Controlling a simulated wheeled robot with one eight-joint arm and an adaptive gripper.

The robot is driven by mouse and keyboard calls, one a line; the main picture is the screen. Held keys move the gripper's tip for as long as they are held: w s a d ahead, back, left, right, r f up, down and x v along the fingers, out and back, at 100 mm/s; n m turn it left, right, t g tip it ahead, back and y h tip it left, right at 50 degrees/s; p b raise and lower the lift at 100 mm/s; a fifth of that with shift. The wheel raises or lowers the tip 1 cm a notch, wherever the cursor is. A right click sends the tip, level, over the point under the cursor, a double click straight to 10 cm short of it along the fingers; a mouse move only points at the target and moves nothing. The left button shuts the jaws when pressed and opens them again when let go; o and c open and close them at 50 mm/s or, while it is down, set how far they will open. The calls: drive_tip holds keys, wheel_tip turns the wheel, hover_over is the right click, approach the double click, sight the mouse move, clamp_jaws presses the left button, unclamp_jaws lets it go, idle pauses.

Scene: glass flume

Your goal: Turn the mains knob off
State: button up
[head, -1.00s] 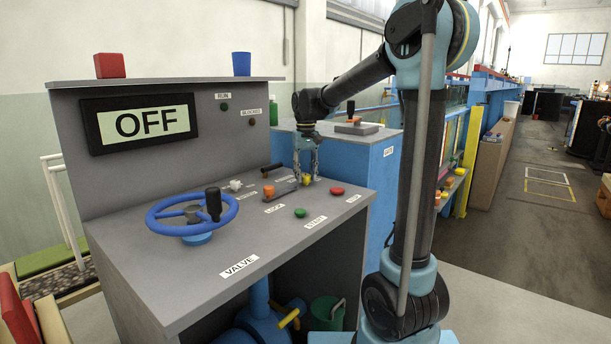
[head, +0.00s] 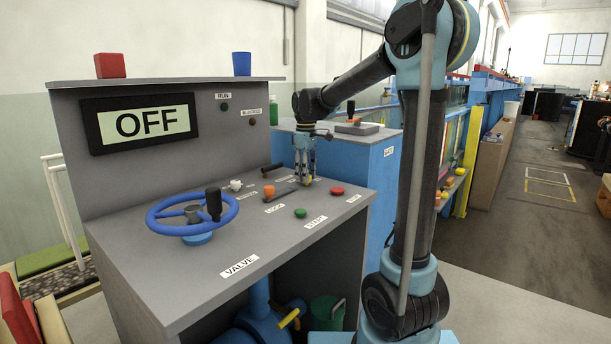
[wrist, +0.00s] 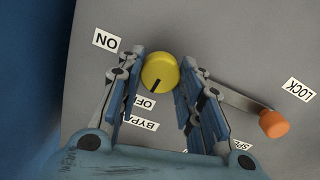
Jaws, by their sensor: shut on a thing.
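The yellow mains knob (wrist: 160,68) sits on the grey panel in the wrist view. Its black mark points down, roughly towards the partly covered OFF label (wrist: 146,103). The ON label (wrist: 106,40) is up and to the left of it. My gripper (wrist: 160,80) has its fingers on either side of the knob and is shut on it. In the head view my gripper (head: 306,180) points down at the right back of the desk, and its fingers hide most of the knob.
An orange-knobbed lever (wrist: 272,123) marked LOCK lies close to my right finger. The blue valve wheel (head: 192,214), green button (head: 300,212) and red button (head: 337,191) are on the same desk. The display (head: 140,123) reads OFF.

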drive_tip(key=shift+n, duration=0.4)
drive_tip(key=o, duration=1.1)
drive_tip(key=shift+w, duration=0.1)
drive_tip(key=shift+c, duration=0.2)
wheel_tip(320, 180, up, 12)
